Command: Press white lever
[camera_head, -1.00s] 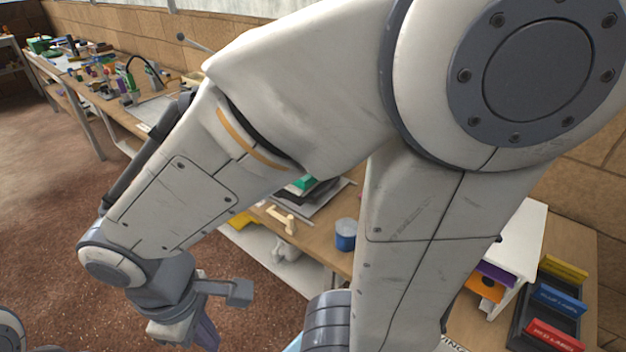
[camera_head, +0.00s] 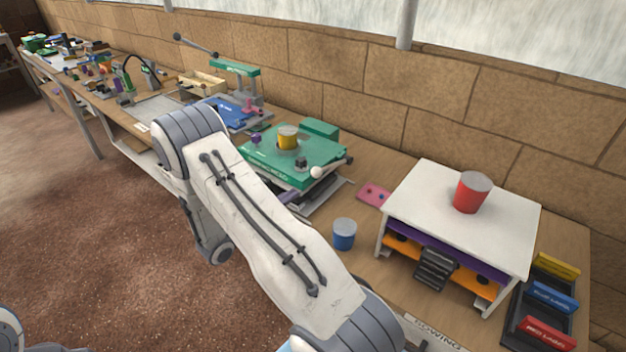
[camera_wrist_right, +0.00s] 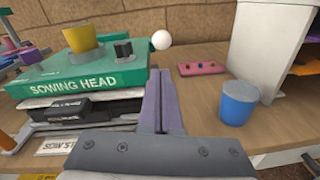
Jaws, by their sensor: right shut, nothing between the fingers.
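The white lever shows as a white ball knob (camera_head: 316,172) on a dark rod at the right front of the green sowing head (camera_head: 270,160). In the right wrist view the white knob (camera_wrist_right: 161,40) is just beyond and above the fingertips, with a gap seeming to show between them. My right gripper (camera_wrist_right: 160,72) is shut and empty, beside the right end of the sowing head (camera_wrist_right: 75,82). In the head view my forearm hides most of it; a bit of purple-grey finger (camera_head: 288,197) shows. My left gripper is out of view.
A blue cup (camera_head: 344,235) stands on the bench right of my gripper. A pink plate (camera_head: 374,195) lies behind it. A white stand (camera_head: 425,200) with a red cup (camera_head: 473,192) on top is further right. A yellow cup (camera_head: 288,138) sits on the sowing head.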

